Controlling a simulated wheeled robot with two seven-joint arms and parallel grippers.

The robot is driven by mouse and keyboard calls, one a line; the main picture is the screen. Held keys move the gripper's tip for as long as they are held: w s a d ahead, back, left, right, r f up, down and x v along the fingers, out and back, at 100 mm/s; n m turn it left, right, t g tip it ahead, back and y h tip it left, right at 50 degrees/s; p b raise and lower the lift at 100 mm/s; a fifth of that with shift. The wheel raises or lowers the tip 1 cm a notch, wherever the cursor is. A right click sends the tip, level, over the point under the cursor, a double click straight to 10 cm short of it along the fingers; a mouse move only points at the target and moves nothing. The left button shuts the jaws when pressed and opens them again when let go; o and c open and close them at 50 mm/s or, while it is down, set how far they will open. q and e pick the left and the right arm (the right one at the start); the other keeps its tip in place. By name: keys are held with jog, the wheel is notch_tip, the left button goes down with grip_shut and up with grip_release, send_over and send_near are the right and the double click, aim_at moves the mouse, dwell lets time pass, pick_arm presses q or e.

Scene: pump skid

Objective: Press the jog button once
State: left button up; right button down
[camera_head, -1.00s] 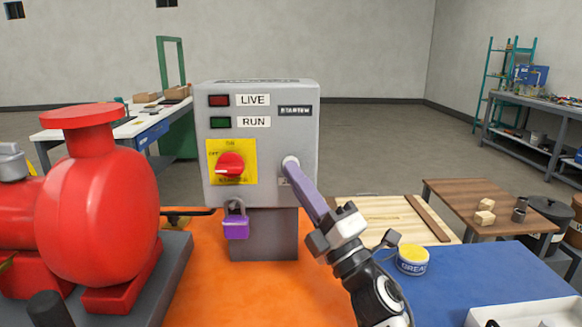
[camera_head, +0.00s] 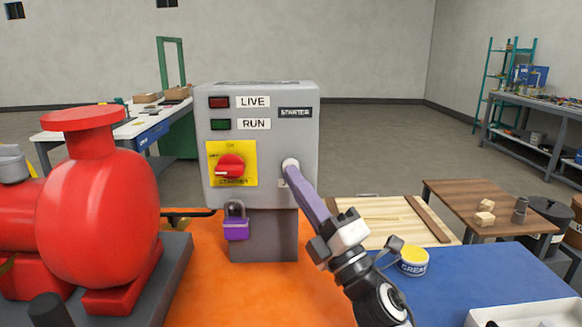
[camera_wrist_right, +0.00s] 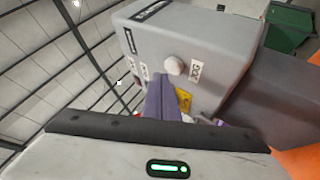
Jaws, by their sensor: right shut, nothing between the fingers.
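The grey starter box (camera_head: 262,120) stands upright on a post in the middle of the head view. The pale round jog button (camera_head: 290,163) is low on its front at the right; in the right wrist view the button (camera_wrist_right: 174,66) sits beside a JOG label (camera_wrist_right: 195,72). My right gripper (camera_head: 292,174) is shut and empty, its purple fingertips right at the button's lower edge. The wrist view shows the fingers (camera_wrist_right: 164,98) just below the button; I cannot tell whether they touch it. My left gripper is not in view.
The box carries a red rotary switch (camera_head: 230,167) on a yellow plate, a purple padlock (camera_head: 236,226) below, and dark LIVE (camera_head: 219,102) and RUN (camera_head: 220,125) lamps. A red pump (camera_head: 95,215) stands left. A grease tin (camera_head: 413,260) is right of my arm.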

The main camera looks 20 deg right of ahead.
jog(key=shift+s, duration=0.1)
jog(key=s, duration=0.1)
jog(key=s+a, duration=0.1)
jog(key=s, duration=0.2)
jog(key=shift+s+a+p, duration=0.25)
jog(key=shift+s+p, duration=0.1)
jog(key=shift+s, duration=0.05)
dwell(0.8)
